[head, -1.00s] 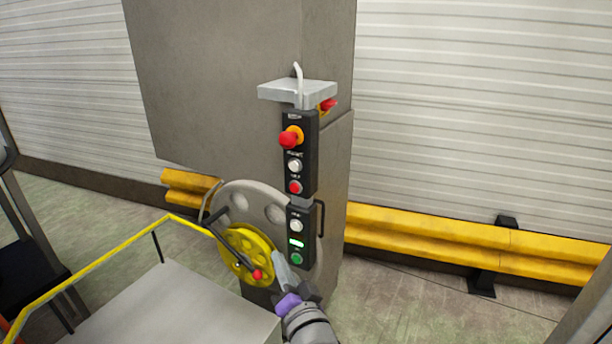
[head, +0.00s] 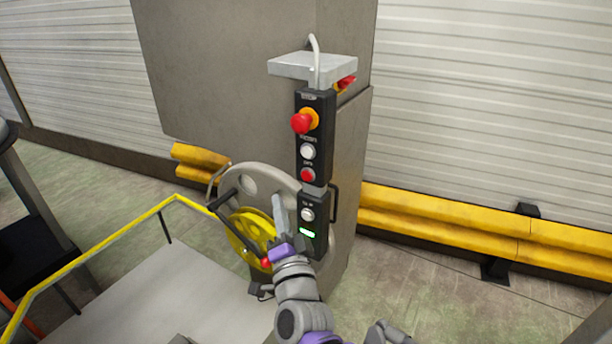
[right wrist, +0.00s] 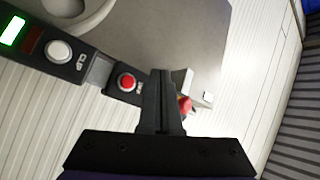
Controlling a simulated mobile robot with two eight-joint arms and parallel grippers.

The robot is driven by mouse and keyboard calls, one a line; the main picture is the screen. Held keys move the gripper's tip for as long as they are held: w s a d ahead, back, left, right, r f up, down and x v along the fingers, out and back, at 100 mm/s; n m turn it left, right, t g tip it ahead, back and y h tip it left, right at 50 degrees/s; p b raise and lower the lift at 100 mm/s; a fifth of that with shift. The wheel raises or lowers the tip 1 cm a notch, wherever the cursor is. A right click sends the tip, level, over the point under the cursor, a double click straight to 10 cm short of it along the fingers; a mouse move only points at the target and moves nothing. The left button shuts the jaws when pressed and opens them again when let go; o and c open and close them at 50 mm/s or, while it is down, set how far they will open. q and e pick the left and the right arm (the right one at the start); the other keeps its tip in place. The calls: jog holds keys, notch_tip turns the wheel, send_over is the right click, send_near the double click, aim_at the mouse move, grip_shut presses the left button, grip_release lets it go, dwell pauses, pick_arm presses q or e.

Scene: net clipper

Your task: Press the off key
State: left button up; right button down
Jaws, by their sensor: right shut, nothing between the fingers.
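The off key is most likely the red button (head: 308,175) at the bottom of the upper black control box (head: 315,135); its small label is too blurred to read surely. It also shows in the right wrist view as a red round button (right wrist: 127,82). My right gripper (head: 279,203) is shut and empty, its fingers pointing up, lower and left of the button in the head view. In the right wrist view its fingers (right wrist: 162,77) lie just right of the red button and hide part of the box. I cannot tell any contact. My left gripper is not in view.
A red mushroom knob (head: 303,123) and a white button (head: 308,151) sit above the red button. The lower box has a white button (head: 307,214) and a lit green display (head: 307,233). A yellow handwheel (head: 250,232) and yellow rail (head: 110,248) stand left.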

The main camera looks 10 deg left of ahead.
jog(key=p, duration=0.2)
send_near(302, 173)
jog(key=w+a+r, duration=0.2)
jog(key=w+a, duration=0.1)
jog(key=a, duration=0.1)
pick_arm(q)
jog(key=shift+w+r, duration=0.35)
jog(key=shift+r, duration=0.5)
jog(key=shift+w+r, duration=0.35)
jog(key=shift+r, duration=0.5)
pick_arm(e)
jog(key=shift+w+d+f, duration=0.3)
jog(key=shift+w+d, duration=0.05)
jog(key=shift+w, duration=0.25)
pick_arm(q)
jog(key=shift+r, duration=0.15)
pick_arm(e)
jog(key=shift+w, duration=0.15)
pick_arm(q)
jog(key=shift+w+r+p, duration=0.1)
jog(key=shift+p, duration=0.25)
pick_arm(e)
jog(key=shift+w+d, duration=0.15)
jog(key=shift+w, duration=0.15)
